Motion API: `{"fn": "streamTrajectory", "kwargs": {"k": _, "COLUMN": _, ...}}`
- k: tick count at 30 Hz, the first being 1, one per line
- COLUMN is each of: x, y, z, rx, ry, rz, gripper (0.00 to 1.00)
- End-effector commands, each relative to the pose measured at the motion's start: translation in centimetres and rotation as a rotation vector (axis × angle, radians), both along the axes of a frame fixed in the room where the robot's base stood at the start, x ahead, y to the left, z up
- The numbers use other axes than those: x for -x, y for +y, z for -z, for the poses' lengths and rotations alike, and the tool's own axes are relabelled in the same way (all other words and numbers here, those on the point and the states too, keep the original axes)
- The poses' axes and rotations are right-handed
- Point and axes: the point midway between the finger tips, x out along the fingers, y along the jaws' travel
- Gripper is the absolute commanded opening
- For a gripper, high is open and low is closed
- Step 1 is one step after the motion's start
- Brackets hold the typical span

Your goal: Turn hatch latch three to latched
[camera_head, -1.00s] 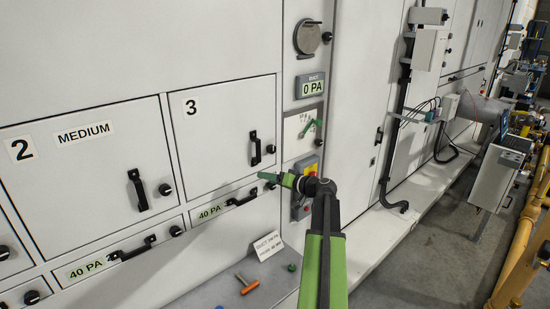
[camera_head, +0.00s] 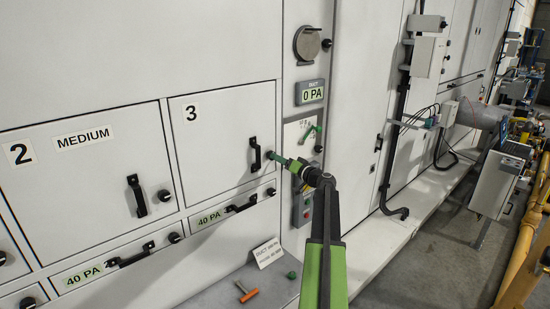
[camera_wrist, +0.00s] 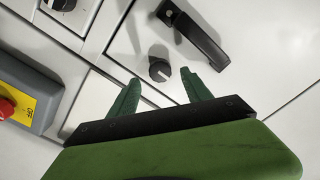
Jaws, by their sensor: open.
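Hatch three (camera_head: 222,140) is a closed grey door marked with a 3. It has a black handle (camera_head: 255,154) near its right edge. Its latch, a small round black knob with a pale mark, sits right of the handle; the wrist view shows the knob (camera_wrist: 160,70) clearly. In the head view my gripper covers the knob. My gripper (camera_head: 272,156) is at the knob's place in that view. In the wrist view its two green fingers (camera_wrist: 162,98) are apart and empty, with the knob ahead, between and beyond their tips. I see no contact.
Hatch two (camera_head: 85,170) is to the left, with its own handle and knob (camera_head: 164,195). Drawers marked 40 PA (camera_head: 209,218) run below. A red and yellow button box (camera_wrist: 22,100) is beside my gripper.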

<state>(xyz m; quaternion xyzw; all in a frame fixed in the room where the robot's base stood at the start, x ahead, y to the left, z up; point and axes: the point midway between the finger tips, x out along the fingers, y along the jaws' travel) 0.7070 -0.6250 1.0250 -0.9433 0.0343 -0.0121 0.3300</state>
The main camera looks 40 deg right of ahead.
Motion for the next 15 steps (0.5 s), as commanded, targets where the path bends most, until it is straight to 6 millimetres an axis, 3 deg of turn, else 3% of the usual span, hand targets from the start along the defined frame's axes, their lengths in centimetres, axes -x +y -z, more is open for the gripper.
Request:
{"fn": "streamTrajectory", "kwargs": {"k": 1, "x": -1.4, "y": -0.2, "z": 0.0, "rx": 0.0, "ry": 0.0, "rz": -0.003, "gripper": 0.57}}
{"fn": "streamTrajectory", "kwargs": {"k": 6, "x": -3.9, "y": -0.3, "z": 0.0, "rx": 0.0, "ry": 0.0, "rz": -0.003, "gripper": 0.57}}
{"fn": "streamTrajectory", "kwargs": {"k": 15, "x": -4.7, "y": -0.2, "z": 0.0, "rx": 0.0, "ry": 0.0, "rz": -0.001, "gripper": 0.57}}
